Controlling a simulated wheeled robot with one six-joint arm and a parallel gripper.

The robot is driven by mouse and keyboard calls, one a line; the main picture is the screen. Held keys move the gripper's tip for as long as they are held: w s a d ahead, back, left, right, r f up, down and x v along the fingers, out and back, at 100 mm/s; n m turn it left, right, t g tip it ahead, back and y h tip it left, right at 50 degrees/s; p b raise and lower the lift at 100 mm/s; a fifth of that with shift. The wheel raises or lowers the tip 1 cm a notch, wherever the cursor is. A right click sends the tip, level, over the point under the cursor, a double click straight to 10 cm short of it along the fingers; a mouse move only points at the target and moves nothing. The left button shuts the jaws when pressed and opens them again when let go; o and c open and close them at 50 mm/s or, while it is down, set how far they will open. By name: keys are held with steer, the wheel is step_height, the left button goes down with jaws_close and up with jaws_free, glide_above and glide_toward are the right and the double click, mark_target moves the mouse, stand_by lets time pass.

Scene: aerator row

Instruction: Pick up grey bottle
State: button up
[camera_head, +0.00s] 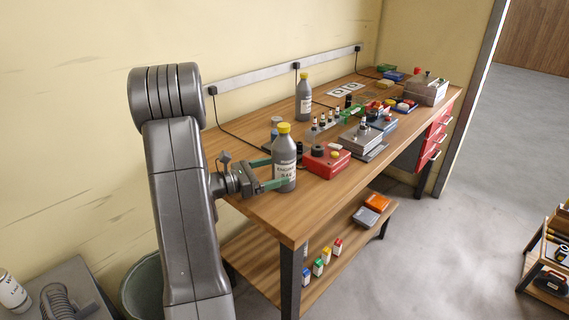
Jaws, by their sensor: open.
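A grey bottle (285,158) with a yellow cap and a pale label stands upright near the front left end of the wooden workbench (272,208). My gripper (273,173) is open, with its green fingers reaching around or beside this bottle from the left. I cannot tell whether the fingers touch it. A second grey bottle (304,98) with a yellow cap stands upright farther back on the bench, near the wall, apart from my gripper.
A red box (326,161) stands just right of the nearer bottle. Behind it are a metal device (362,140) and several small vials (322,125). A lower shelf (335,252) holds small boxes. Bare bench top lies along the front left edge.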

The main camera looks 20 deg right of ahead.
mark_target(290, 169)
steer(key=shift+s+d+f+p, duration=0.1)
steer(key=shift+d+f+p, duration=0.1)
steer(key=shift+d, duration=1.2)
steer(key=shift+d+f+p, duration=0.1)
steer(key=shift+d+p, duration=0.05)
steer(key=shift+d, duration=1.2)
steer(key=shift+c, duration=0.5)
steer(key=c, duration=1)
